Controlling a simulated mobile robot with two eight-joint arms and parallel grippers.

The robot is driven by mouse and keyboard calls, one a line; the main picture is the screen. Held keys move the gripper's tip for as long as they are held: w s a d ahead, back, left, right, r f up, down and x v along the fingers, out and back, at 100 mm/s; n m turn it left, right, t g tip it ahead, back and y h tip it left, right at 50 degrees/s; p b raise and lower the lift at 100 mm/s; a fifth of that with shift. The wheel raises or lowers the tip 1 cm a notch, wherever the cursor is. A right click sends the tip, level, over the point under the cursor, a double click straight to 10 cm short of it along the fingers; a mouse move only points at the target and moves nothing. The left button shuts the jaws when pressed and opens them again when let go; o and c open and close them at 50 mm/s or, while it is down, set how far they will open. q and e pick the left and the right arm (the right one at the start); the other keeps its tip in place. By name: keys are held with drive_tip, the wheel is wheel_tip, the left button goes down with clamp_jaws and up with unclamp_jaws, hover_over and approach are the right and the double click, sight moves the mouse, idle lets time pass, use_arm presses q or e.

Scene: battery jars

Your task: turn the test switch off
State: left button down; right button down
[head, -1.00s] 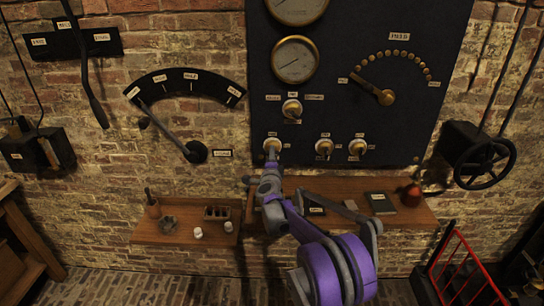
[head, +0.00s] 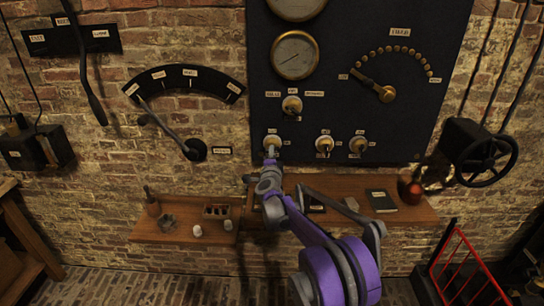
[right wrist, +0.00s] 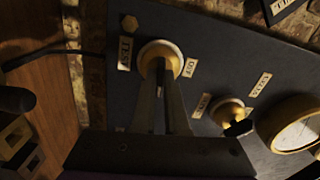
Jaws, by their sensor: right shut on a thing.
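The test switch is a brass knob on a pale round base (head: 272,141) at the lower left of the dark panel (head: 340,110). In the right wrist view its round base (right wrist: 161,54) sits between a label reading TEST and a label that seems to read OFF. My right gripper (head: 270,158) reaches up to it from below. In the right wrist view its two fingers (right wrist: 160,78) are closed on the knob and hide most of the lever, so I cannot tell its exact angle. My left gripper is not in view.
Two similar switches (head: 325,144) (head: 358,145) stand right of it, and another switch (head: 292,105) is above. A gauge (head: 295,55) is higher up. Below are wooden shelves (head: 180,232) with small objects and a red flask (head: 408,188). A handwheel (head: 486,160) is at right.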

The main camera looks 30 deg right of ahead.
drive_tip(key=n+b, duration=1.1)
drive_tip(key=n, duration=0.5)
drive_tip(key=shift+n, duration=0.4)
idle(0.3)
drive_tip(key=c, duration=0.9)
unclamp_jaws()
drive_tip(key=shift+c, duration=0.2)
drive_tip(key=v, duration=1.1)
drive_tip(key=shift+b, duration=0.3)
